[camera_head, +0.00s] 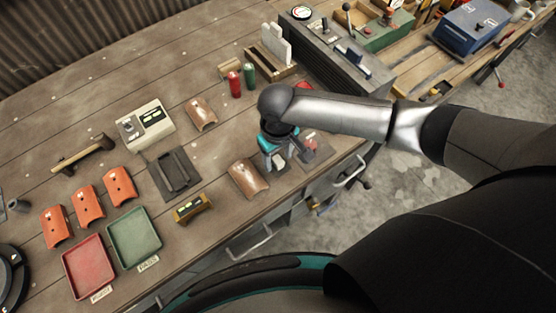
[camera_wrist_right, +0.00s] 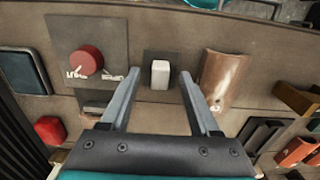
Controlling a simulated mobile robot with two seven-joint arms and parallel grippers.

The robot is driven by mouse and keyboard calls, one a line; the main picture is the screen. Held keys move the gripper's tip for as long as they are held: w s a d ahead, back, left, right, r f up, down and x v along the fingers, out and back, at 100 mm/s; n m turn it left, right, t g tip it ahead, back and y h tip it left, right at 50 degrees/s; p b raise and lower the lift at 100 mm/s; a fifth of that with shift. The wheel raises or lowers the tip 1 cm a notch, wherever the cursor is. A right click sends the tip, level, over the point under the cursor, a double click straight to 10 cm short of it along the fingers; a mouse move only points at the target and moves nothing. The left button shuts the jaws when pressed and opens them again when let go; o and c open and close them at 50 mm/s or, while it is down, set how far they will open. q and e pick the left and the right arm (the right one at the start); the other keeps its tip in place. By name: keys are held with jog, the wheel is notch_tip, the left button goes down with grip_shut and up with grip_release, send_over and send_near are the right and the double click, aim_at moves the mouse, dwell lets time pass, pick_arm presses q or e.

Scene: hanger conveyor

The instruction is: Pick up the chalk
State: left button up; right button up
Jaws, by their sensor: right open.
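The chalk (camera_wrist_right: 160,74) is a small white block on a dark square pad, seen in the right wrist view between my fingers. In the head view a small pale patch at the gripper tip may be the chalk, mostly hidden by the gripper. My right gripper (camera_wrist_right: 160,79) is open, with one finger on each side of the chalk and gaps to both. I cannot tell how far above the pad the fingertips are. In the head view my right gripper (camera_head: 281,158) points down over the bench's front part. My left gripper is not in view.
A red knob (camera_wrist_right: 87,61) on a grey plate and a curved brown metal piece (camera_wrist_right: 222,79) flank the chalk. Red (camera_head: 89,267) and green (camera_head: 134,238) trays, several orange curved pieces (camera_head: 88,204) and a beige meter box (camera_head: 146,124) lie further left on the bench.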

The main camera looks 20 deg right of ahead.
grip_shut()
dwell(0.5)
